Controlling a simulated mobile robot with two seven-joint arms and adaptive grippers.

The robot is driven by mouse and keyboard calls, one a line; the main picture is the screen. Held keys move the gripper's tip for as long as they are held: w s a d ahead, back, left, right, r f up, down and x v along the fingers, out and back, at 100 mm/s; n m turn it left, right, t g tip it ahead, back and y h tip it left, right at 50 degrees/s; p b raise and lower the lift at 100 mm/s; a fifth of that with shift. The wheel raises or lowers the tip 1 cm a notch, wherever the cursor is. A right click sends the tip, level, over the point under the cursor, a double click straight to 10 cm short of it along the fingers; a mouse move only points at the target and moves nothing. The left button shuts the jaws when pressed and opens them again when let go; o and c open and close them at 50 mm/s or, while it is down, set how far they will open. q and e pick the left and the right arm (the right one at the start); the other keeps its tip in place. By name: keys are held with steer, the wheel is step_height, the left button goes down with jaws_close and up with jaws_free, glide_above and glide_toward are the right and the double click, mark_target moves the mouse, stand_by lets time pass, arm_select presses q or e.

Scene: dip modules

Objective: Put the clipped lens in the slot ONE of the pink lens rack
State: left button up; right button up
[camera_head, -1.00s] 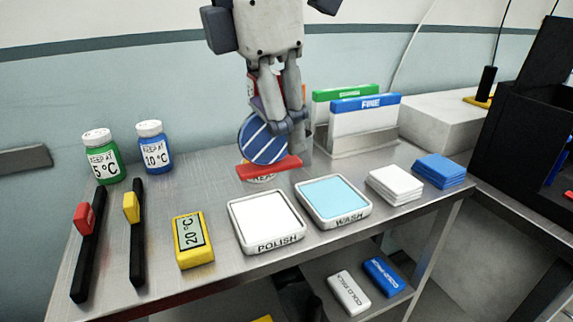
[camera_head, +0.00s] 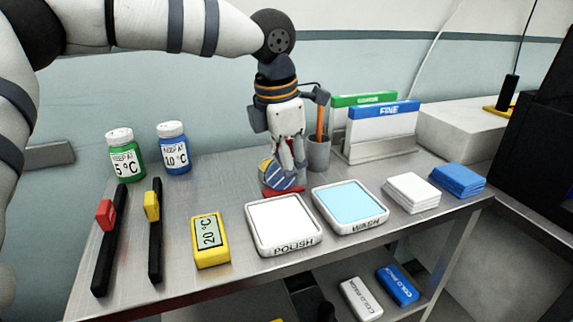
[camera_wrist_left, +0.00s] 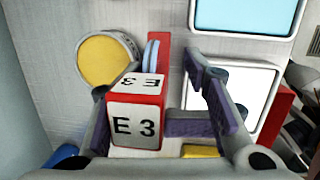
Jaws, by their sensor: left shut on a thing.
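My left gripper (camera_head: 286,172) is shut on a red piece (camera_wrist_left: 137,112) with white faces marked "E 3", between its fingers in the left wrist view. A round blue lens (camera_head: 280,173) shows below the gripper in the head view, with striped glare on it and a red edge under it. In the left wrist view the blue disc (camera_wrist_left: 152,54) appears edge-on beside the red piece. The fingers partly hide it. Whether its red edge touches the table is unclear. I cannot make out a pink lens rack. My right gripper is not in view.
A yellow-topped tin (camera_wrist_left: 104,61) stands close by the held piece. The POLISH tray (camera_head: 318,240) and WASH tray (camera_head: 383,217) lie in front. A grey cup (camera_head: 318,154) and a rack with green and blue-topped plates (camera_head: 380,122) stand behind right. Two bottles (camera_head: 173,150) stand at left.

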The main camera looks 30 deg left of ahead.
arm_select(q)
steer(key=shift+f, duration=0.1)
steer(key=o, duration=1.7)
